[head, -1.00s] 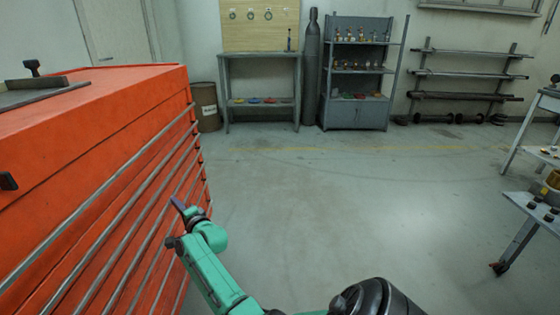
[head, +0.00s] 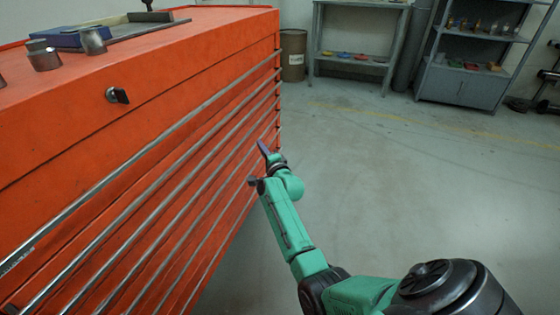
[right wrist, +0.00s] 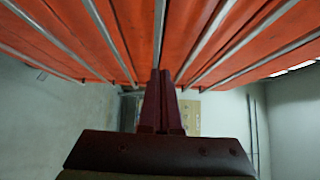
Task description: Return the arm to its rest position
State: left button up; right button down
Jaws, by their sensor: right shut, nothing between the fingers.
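My right arm, green with black joints, reaches up from the lower right in the head view. Its dark purple gripper (head: 263,147) is beside the drawer side of the orange tool cabinet (head: 190,120). In the right wrist view the two fingers of the right gripper (right wrist: 161,74) are together with nothing between them. They point toward the cabinet's drawer front and its metal handle bars (right wrist: 200,52). Whether the fingertips touch the cabinet is not clear. My left gripper is not in view.
The cabinet top holds metal pieces (head: 93,41), a blue box (head: 62,38) and a flat grey plate (head: 135,28). A barrel (head: 293,55), a workbench (head: 360,60) and a grey shelf unit (head: 465,85) stand at the back. The floor (head: 400,170) right of the cabinet is clear.

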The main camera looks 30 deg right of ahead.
pick_arm(q)
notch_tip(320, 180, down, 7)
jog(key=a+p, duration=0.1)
jog(key=p, duration=0.1)
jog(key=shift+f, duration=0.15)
pick_arm(e)
jog(key=s+a, duration=0.1)
jog(key=s, duration=0.7)
jog(key=shift+s+a, duration=0.15)
jog(key=shift+a, duration=0.25)
